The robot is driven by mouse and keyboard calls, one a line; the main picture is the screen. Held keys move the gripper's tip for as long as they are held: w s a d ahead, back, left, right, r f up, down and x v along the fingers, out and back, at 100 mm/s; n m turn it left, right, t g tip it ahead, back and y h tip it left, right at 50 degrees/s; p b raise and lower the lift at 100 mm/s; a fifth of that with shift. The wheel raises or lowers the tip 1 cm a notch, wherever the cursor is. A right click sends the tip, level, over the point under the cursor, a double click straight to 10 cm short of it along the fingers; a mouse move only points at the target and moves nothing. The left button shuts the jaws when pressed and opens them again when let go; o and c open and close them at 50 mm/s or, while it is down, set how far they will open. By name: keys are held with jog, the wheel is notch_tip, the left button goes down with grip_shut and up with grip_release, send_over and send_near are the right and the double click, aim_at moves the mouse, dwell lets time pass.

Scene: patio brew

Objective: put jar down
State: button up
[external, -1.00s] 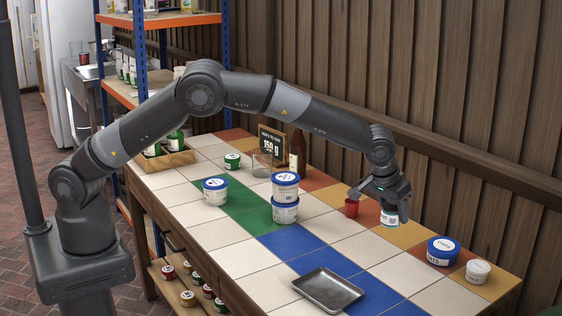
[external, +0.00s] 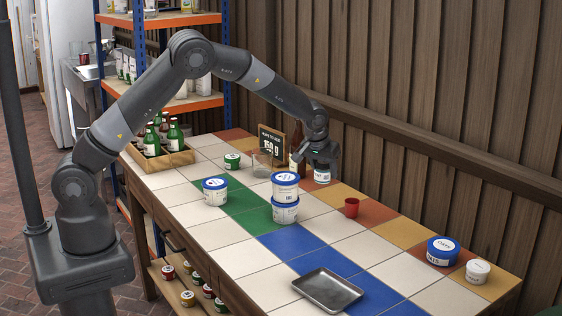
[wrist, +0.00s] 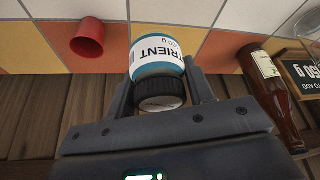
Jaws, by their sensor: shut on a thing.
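The jar (wrist: 158,58) has a white label with a teal edge, printed "NUTRIENT" in part, and a black ridged lid. My gripper (wrist: 160,88) is shut on it, with a finger on each side near the lid. In the external view the jar (external: 322,176) hangs under my gripper (external: 321,160), at the back of the tiled table near the brown bottle. Whether its base touches the table cannot be told.
A brown bottle (external: 297,158) and a black sign (external: 271,147) stand left of my gripper, with a clear glass beaker (external: 262,163) beside them. A red cup (external: 351,207) stands to the right. Stacked blue-lidded tubs (external: 285,199) are in front. A metal tray (external: 327,290) lies nearer.

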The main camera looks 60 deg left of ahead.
jog(key=w+a+f, duration=0.1)
jog(key=a, duration=0.1)
jog(key=w+a+f, duration=0.3)
jog(key=a+f, duration=0.1)
jog(key=shift+w+a, duration=0.2)
jog(key=shift+a, duration=0.2)
jog(key=shift+f, duration=1.95)
jog(key=shift+f, duration=0.15)
jog(key=o, duration=1.1)
jog(key=shift+c, duration=0.2)
